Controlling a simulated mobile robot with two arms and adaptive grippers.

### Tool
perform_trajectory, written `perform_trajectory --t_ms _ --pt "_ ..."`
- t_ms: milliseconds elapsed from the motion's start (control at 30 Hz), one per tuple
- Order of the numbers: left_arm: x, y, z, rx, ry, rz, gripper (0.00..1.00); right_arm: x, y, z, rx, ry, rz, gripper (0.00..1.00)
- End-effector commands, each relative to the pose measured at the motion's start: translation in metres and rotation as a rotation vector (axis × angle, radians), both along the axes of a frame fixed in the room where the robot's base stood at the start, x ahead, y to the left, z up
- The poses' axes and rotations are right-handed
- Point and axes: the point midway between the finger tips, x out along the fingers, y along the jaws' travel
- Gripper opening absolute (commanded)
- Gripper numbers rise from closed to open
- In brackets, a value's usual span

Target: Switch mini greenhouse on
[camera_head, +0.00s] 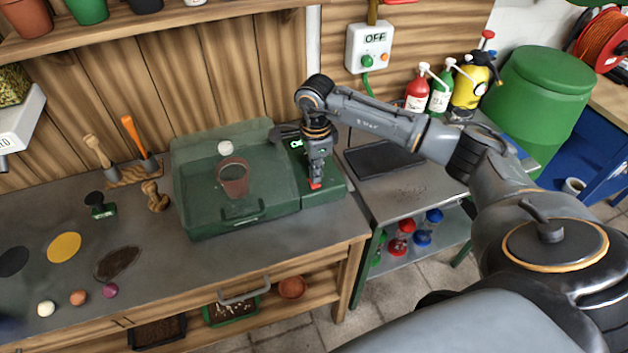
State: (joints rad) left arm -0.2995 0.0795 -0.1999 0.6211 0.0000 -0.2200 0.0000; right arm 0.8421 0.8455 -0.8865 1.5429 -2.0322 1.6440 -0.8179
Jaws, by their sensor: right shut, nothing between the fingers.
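The mini greenhouse (190,195) is a green box with a clear cover, standing on the workbench left of my right gripper. A brown pot shows inside it. Its green control part (338,186) is on the right side, with a small lit display (297,144). My right gripper (316,182) points down over this control part, shut and empty. A small red patch shows at its fingertips; I cannot tell whether it is a switch or part of the gripper. Whether the tips touch the panel is also unclear. My left gripper is not in view.
A white wall box (357,42) reading OFF has green and orange buttons. A dark tray (383,158) lies on the metal table to the right. Spray bottles (418,92) stand behind my right arm. Hand tools (98,150) and small balls (78,297) are on the left bench.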

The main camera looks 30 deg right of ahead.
Motion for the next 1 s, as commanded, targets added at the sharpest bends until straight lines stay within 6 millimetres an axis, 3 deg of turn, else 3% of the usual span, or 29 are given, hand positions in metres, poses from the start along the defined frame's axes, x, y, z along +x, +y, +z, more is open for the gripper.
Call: perform_trajectory --t_ms 1000 --pt "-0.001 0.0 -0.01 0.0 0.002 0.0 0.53 0.0 0.0 -0.011 0.0 0.0 0.0 0.0"
